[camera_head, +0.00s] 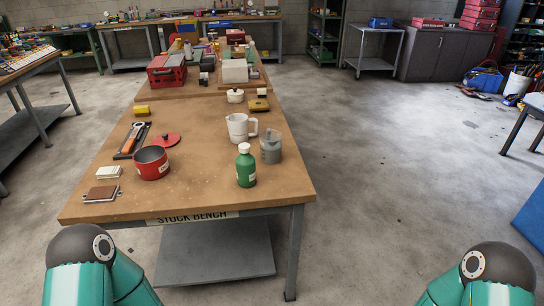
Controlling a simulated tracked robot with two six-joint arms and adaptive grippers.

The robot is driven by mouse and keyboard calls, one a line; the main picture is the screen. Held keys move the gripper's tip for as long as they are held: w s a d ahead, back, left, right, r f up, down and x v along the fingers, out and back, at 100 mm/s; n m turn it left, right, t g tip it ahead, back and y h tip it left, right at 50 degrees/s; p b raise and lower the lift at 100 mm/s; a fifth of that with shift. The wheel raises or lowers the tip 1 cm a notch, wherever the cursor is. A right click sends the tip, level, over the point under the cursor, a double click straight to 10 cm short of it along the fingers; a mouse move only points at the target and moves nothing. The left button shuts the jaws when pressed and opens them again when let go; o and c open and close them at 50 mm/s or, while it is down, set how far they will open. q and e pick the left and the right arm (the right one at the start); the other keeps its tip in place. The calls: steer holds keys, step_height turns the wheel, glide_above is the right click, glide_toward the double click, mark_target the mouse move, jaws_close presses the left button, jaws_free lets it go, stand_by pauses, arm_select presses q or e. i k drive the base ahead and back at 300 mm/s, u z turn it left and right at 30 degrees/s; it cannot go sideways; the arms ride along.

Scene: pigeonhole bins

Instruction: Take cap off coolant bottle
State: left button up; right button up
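A green bottle (246,169) with a white cap (244,148) stands upright on the wooden bench near its right front part. The cap sits on top of the bottle. I take this to be the coolant bottle; its label is too small to read. Parts of my two arms show at the bottom left and bottom right corners, away from the bottle. Neither gripper is in the picture.
The bench (205,196) also holds a white jug (238,128) and a grey jug (271,147) close behind the bottle. A red pot (151,163) and its red lid (166,140) lie to the left. The bench top in front of the bottle is clear.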

mark_target(246, 165)
steer(key=i, duration=0.95)
steer(key=u, duration=0.45)
